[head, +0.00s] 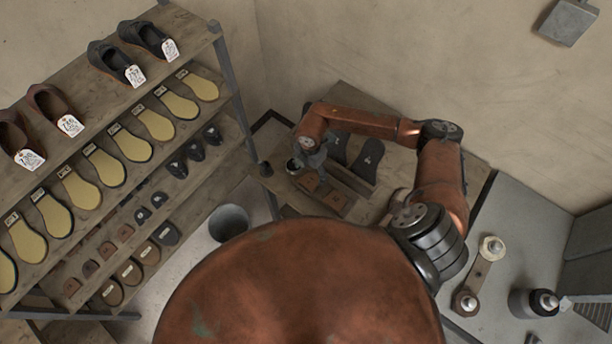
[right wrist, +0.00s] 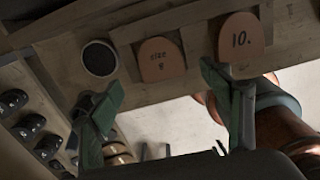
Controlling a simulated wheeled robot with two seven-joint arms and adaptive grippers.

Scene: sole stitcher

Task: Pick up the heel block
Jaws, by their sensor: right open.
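Two tan-brown heel blocks lie side by side in a wooden tray (head: 352,182) on the workbench. One heel block (right wrist: 161,60), in the middle of the right wrist view, reads "size 9", though the digit is small. The other heel block (right wrist: 241,44), to its right, reads "10." Both also show in the head view, the left one (head: 309,181) close to the gripper and the other (head: 337,200) to its right. My right gripper (right wrist: 161,80) is open and empty, its green fingers spread on the near side of the blocks, apart from them. My left gripper is out of view.
A round black-topped item (right wrist: 99,58) sits left of the blocks. A shelf rack (head: 233,75) with shoes, insoles and heels stands left. A grey bucket (head: 229,222) is on the floor. Machine parts (head: 480,275) are at right.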

